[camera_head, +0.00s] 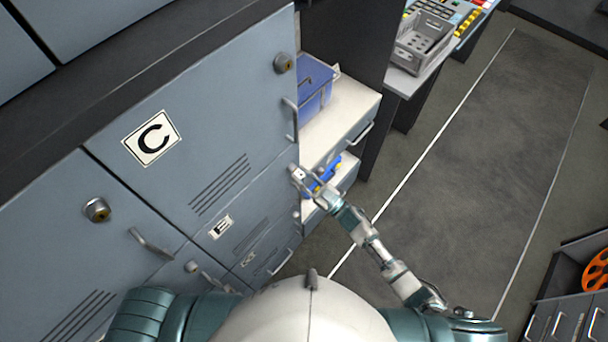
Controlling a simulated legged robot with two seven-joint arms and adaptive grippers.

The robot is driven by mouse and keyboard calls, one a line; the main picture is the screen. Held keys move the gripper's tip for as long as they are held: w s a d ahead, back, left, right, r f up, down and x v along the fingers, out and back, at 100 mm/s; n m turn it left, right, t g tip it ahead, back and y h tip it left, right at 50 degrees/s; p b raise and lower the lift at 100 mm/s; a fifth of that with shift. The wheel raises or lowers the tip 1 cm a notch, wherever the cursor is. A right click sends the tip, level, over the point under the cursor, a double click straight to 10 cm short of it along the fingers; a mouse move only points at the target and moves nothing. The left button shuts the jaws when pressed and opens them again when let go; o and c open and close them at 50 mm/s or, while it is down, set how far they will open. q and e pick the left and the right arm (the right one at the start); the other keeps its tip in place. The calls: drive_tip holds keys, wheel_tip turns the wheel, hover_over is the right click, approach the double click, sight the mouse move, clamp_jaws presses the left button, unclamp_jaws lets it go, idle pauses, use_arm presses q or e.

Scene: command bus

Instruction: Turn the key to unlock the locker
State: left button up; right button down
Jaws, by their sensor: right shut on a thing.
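The grey-blue locker door marked E (221,227) is closed, below the larger door marked C (152,138). My right gripper (304,181) is at the right edge of the E door, where its lock would sit. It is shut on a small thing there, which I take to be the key. The fingers hide the key and the lock, so I cannot tell how far the key is turned. My left gripper is out of view.
Door C has a round lock (284,62) and a handle. Another locker lock (97,210) is at left. A white-topped cabinet with a blue bin (315,86) stands right behind the lockers. A grey basket (423,41) is farther back. The floor (455,165) at right is clear.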

drive_tip(key=shift+a+r+m+t+p, duration=0.15)
drive_tip(key=shift+m+t+p, duration=0.1)
drive_tip(key=shift+m, duration=0.4)
drive_tip(key=shift+r+m+t+p, duration=0.15)
drive_tip(key=shift+m+t, duration=0.1)
drive_tip(key=shift+m, duration=0.4)
drive_tip(key=c, duration=1)
unclamp_jaws()
drive_tip(key=shift+o, duration=0.6)
drive_tip(key=shift+w+a+f, duration=0.2)
drive_tip(key=shift+a, duration=0.05)
drive_tip(key=shift+a+h, duration=0.15)
drive_tip(key=shift+h, duration=0.15)
drive_tip(key=shift+s, duration=0.1)
drive_tip(key=shift+d+f, duration=0.1)
drive_tip(key=shift+d, duration=0.45)
drive_tip(key=shift+s+d, duration=0.15)
drive_tip(key=shift+s, duration=0.05)
drive_tip(key=shift+s, duration=0.25)
